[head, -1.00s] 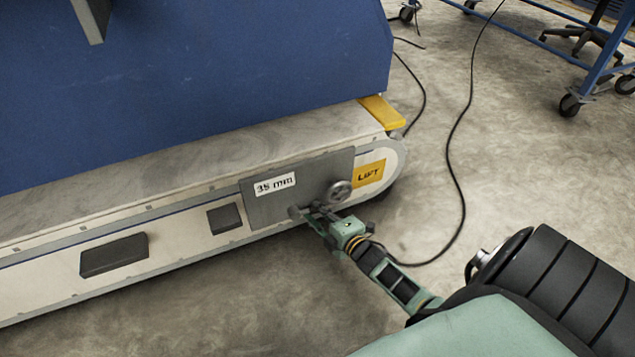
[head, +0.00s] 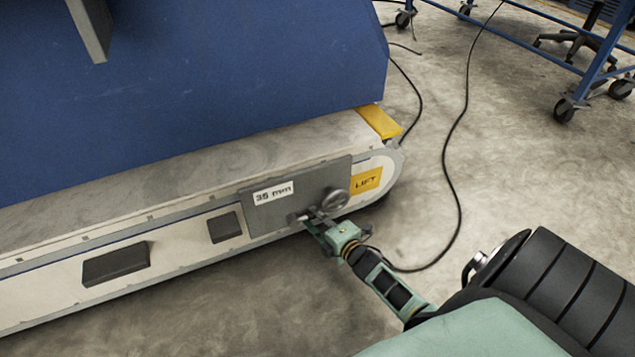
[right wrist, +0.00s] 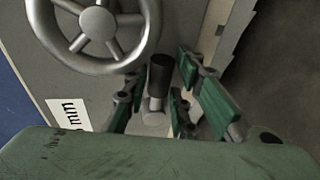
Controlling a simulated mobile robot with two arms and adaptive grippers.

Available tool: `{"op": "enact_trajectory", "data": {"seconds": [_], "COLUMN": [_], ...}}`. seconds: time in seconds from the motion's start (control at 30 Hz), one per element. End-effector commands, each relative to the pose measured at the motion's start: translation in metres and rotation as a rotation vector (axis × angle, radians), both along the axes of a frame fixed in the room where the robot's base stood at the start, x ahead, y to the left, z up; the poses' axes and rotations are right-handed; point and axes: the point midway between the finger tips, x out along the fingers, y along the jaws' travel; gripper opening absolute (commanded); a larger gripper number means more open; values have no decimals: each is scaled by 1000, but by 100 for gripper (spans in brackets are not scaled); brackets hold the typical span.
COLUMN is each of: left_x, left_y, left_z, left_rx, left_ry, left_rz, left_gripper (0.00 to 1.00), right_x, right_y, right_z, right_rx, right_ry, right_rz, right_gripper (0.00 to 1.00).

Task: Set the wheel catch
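A grey spoked handwheel (head: 335,199) is mounted on a grey plate (head: 262,213) on the side of the machine's pale base. The handwheel also fills the top left of the right wrist view (right wrist: 97,24). Next to its rim is a small pin with a black cap (right wrist: 160,74) and a metal stem, which looks like the catch. My right gripper (head: 311,220) is at the plate, just below the wheel. Its green-padded fingers (right wrist: 156,100) are apart, with the pin between them; I cannot tell whether they touch it. My left gripper is not in view.
A millimetre label (head: 273,193) and a yellow LIFT label (head: 367,182) flank the wheel. The blue machine body (head: 200,80) rises above the base. A black cable (head: 457,150) runs over the floor. A blue wheeled frame (head: 590,75) stands far right. Floor right of the base is mostly clear.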

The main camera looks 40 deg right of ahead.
Motion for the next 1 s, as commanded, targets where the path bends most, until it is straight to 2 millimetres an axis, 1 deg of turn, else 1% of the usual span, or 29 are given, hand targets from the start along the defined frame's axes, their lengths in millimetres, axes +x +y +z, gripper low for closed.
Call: {"op": "enact_trajectory", "data": {"seconds": [0.03, 0.13, 0.4, 0.53, 0.67, 1.0], "left_x": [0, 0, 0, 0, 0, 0], "left_y": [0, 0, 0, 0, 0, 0], "left_z": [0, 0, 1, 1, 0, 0], "left_rx": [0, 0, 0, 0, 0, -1], "left_ry": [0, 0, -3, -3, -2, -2], "left_rz": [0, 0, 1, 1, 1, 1], "left_gripper": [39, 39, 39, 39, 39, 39], "right_x": [0, 0, 0, -6, -23, -88], "right_y": [0, 0, 0, 0, 1, 7], "right_z": [0, 0, 0, 1, 3, 16], "right_rx": [1, 1, 2, 2, 2, 3], "right_ry": [0, 0, -1, 0, 3, 2], "right_rz": [0, 0, -1, -1, -1, -2], "right_gripper": [32, 40, 40, 40, 40, 40]}}
